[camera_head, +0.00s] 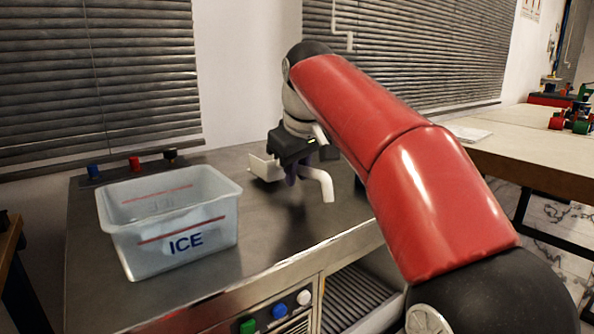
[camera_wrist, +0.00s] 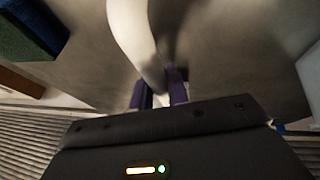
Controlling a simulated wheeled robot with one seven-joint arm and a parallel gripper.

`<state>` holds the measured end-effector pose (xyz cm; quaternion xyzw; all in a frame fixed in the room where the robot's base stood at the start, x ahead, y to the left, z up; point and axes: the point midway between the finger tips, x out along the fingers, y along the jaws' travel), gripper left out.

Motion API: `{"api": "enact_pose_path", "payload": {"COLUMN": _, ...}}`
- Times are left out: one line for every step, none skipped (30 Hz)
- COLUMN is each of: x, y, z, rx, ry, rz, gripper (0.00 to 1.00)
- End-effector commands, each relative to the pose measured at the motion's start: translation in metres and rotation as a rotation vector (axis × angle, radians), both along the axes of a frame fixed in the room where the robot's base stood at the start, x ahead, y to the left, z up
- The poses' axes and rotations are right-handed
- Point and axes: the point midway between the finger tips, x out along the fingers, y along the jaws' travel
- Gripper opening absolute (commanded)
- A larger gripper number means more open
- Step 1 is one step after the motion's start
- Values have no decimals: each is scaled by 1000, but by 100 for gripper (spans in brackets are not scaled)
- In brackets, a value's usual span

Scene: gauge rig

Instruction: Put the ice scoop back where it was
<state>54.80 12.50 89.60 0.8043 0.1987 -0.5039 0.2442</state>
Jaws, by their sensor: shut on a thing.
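The white ice scoop (camera_head: 322,182) is in my gripper (camera_head: 292,180), above the metal counter right of the ice bin. Its curved handle end hangs to the right of the fingers, and a white scoop-like part shows to their left. In the wrist view, a curved white piece of the scoop (camera_wrist: 130,30) runs up from between the purple fingers of my gripper (camera_wrist: 158,88). The clear ice bin (camera_head: 185,241), marked ICE, stands on the left of the counter. I cannot tell whether the scoop touches the counter.
The metal counter (camera_head: 270,235) is clear between the bin and my gripper. Small blue, red and dark knobs (camera_head: 134,163) stand behind the bin. Coloured buttons (camera_head: 279,311) line the counter's front. A wooden table (camera_head: 520,140) stands at the right.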

Motion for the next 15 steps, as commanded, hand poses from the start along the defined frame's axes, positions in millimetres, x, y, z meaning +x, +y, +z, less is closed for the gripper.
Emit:
{"api": "enact_pose_path", "payload": {"x": 0, "y": 0, "z": -1, "rx": 0, "ry": 0, "rz": 0, "gripper": 0}}
{"api": "enact_pose_path", "payload": {"x": 0, "y": 0, "z": -1, "rx": 0, "ry": 0, "rz": 0, "gripper": 0}}
{"api": "enact_pose_path", "payload": {"x": 0, "y": 0, "z": -2, "rx": 0, "ry": 0, "rz": 0, "gripper": 0}}
{"api": "enact_pose_path", "payload": {"x": 0, "y": 0, "z": -2, "rx": 0, "ry": 0, "rz": 0, "gripper": 0}}
{"api": "enact_pose_path", "payload": {"x": 0, "y": 0, "z": -3, "rx": 0, "ry": 0, "rz": 0, "gripper": 0}}
{"api": "enact_pose_path", "payload": {"x": 0, "y": 0, "z": -4, "rx": 0, "ry": 0, "rz": 0, "gripper": 0}}
{"api": "enact_pose_path", "payload": {"x": 0, "y": 0, "z": -5, "rx": 0, "ry": 0, "rz": 0, "gripper": 0}}
{"api": "enact_pose_path", "payload": {"x": 0, "y": 0, "z": -5, "rx": 0, "ry": 0, "rz": 0, "gripper": 0}}
{"api": "enact_pose_path", "payload": {"x": 0, "y": 0, "z": -6, "rx": 0, "ry": 0, "rz": 0, "gripper": 0}}
{"api": "enact_pose_path", "payload": {"x": 0, "y": 0, "z": -7, "rx": 0, "ry": 0, "rz": 0, "gripper": 0}}
{"api": "enact_pose_path", "payload": {"x": 0, "y": 0, "z": -7, "rx": 0, "ry": 0, "rz": 0, "gripper": 0}}
{"api": "enact_pose_path", "payload": {"x": 0, "y": 0, "z": -8, "rx": 0, "ry": 0, "rz": 0, "gripper": 0}}
{"api": "enact_pose_path", "payload": {"x": 0, "y": 0, "z": -9, "rx": 0, "ry": 0, "rz": 0, "gripper": 0}}
{"api": "enact_pose_path", "payload": {"x": 0, "y": 0, "z": -9, "rx": 0, "ry": 0, "rz": 0, "gripper": 0}}
{"api": "enact_pose_path", "payload": {"x": 0, "y": 0, "z": -10, "rx": 0, "ry": 0, "rz": 0, "gripper": 0}}
